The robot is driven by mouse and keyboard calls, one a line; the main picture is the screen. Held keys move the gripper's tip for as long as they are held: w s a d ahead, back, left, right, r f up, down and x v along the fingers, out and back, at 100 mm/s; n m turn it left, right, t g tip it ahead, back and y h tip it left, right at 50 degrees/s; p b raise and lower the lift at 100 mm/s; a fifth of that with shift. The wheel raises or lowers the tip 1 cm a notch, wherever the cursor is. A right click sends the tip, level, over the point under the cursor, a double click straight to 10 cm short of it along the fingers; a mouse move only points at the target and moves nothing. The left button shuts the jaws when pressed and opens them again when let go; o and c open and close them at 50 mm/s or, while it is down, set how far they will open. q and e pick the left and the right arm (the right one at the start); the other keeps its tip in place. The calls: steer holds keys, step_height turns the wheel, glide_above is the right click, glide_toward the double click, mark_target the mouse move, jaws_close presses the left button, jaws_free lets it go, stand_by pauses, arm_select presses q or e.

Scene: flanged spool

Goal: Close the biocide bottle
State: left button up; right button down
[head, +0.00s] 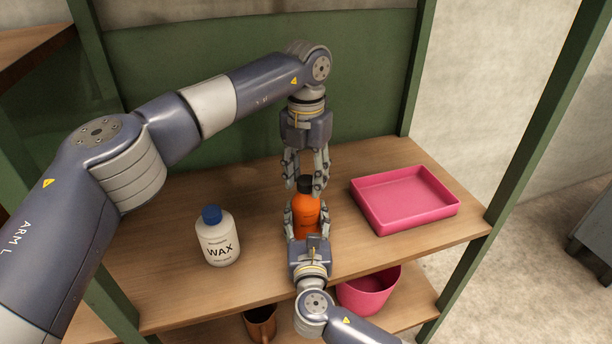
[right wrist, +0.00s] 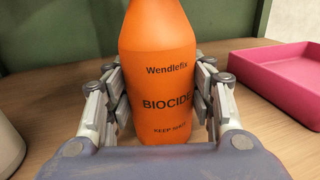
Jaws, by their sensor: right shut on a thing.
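The orange biocide bottle (head: 306,216) stands upright on the upper shelf board, with a black cap (head: 305,183) at its top. In the right wrist view the bottle (right wrist: 165,75) shows its "Wendlefix BIOCIDE" label, and its top is out of frame. My right gripper (head: 307,222) is shut on the bottle's body, with fingers on both sides. My left gripper (head: 306,184) points down from above, its fingers apart on either side of the black cap. I cannot tell whether the cap is fully seated.
A white wax bottle (head: 218,243) with a blue cap stands left of the biocide bottle. A pink tray (head: 409,222) lies to the right. A pink bucket (head: 368,293) and a brown mug (head: 260,325) are on the lower shelf. Green posts frame the shelf.

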stand_by(0.3)
arm_select(q)
step_height(320, 180, up, 12)
stand_by(0.5)
arm_select(e)
steer(key=c, duration=0.6)
jaws_free()
steer(key=s, duration=1.2)
steer(key=shift+d, duration=0.35)
